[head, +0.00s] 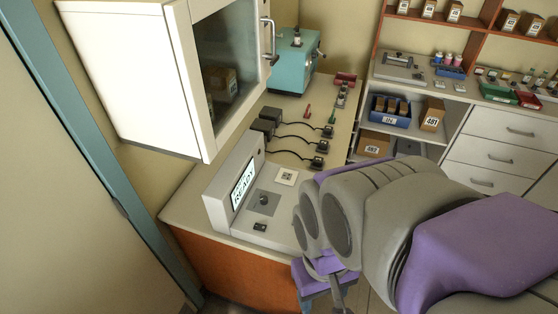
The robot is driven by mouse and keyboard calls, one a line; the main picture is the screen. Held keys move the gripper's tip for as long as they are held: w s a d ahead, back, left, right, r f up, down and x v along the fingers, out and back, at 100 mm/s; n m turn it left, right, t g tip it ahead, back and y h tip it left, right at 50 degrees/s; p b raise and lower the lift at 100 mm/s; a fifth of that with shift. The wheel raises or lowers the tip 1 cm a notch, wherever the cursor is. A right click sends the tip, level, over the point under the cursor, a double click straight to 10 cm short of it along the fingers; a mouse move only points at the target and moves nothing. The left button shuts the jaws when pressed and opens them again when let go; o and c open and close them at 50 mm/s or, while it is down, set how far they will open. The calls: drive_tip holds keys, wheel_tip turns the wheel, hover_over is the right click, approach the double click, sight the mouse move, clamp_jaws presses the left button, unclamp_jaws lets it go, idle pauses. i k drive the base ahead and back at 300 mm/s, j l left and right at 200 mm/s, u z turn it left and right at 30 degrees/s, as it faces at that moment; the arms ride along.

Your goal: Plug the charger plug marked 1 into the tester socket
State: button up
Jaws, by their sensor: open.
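The tester (219,205) is a grey box at the bench's front left, its slanted screen (243,185) reading "READY". Its top carries a dark round fitting (264,199) and a small black part (260,227); I cannot tell for sure which is the socket. Behind it, three black charger blocks have cords running right to dark plug ends, one far (328,131), one middle (322,145) and one near (317,162). Their number marks are too small to read. My gripper (338,296) is at the bottom centre, in front of the bench, apart from the plugs; its jaws are partly hidden.
A white glass-fronted cabinet (130,65) overhangs the bench's left side. A teal machine (290,65) stands at the back. Small red and green items lie along the bench's right edge. Shelves with boxes and a blue bin (390,119) are at right. The grey-white bench top (185,208) is clear at front left.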

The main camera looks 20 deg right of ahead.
sight(319, 162)
drive_tip(key=k+l, duration=0.1)
drive_tip(key=l, duration=0.2)
drive_tip(key=k+l+z, duration=0.1)
drive_tip(key=l, duration=0.15)
drive_tip(key=i+l, duration=0.1)
drive_tip(key=l, duration=0.4)
drive_tip(key=l+z, duration=0.15)
drive_tip(key=l, duration=0.35)
drive_tip(key=i+l, duration=0.2)
drive_tip(key=l, duration=0.3)
drive_tip(key=i+z, duration=0.2)
drive_tip(key=i, duration=0.45)
